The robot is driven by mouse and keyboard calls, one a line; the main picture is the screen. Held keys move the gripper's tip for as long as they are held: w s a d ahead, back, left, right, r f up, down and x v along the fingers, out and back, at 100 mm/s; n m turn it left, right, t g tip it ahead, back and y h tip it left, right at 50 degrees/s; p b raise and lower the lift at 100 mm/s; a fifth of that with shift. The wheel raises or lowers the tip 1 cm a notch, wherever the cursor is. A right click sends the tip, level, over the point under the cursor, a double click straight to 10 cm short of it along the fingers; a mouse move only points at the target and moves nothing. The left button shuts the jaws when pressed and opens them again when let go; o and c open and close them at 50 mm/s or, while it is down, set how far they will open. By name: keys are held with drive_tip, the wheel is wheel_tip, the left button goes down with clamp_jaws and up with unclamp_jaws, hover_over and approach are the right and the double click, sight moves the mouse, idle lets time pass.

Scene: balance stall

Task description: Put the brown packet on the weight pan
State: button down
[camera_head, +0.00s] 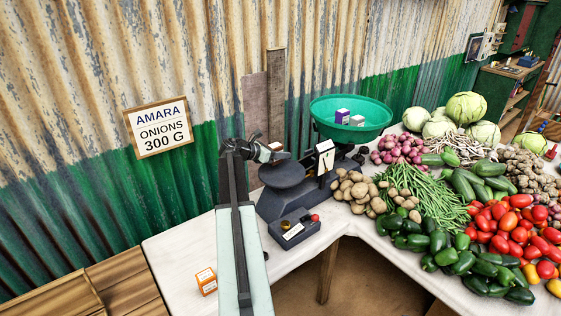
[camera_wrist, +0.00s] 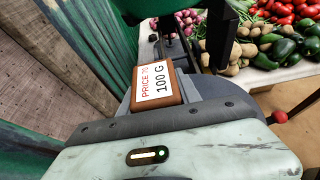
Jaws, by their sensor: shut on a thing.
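My gripper (camera_head: 268,155) is at the left end of the balance and is shut on the brown packet. In the wrist view the brown packet (camera_wrist: 158,88) shows a white label reading "100 G". In the head view only a small brown bit (camera_head: 276,146) shows at the jaws. The dark grey weight pan (camera_head: 283,175) is just below the gripper. The green goods pan (camera_head: 350,117) on the right holds two small purple and white boxes.
A small orange box (camera_head: 206,281) stands on the white table (camera_head: 180,250) at the left. Potatoes (camera_head: 354,189) and other vegetables crowd the right. A sign (camera_head: 158,128) reads "Amara onions 300 g".

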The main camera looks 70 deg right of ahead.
wheel_tip(320, 180, down, 2)
drive_tip(key=shift+f+b, duration=0.15)
drive_tip(key=shift+b, duration=0.25)
drive_tip(key=shift+r, duration=0.25)
drive_tip(key=shift+f, duration=0.2)
drive_tip(key=c, duration=0.8)
unclamp_jaws()
drive_tip(key=shift+c, duration=0.2)
drive_tip(key=shift+r, duration=0.1)
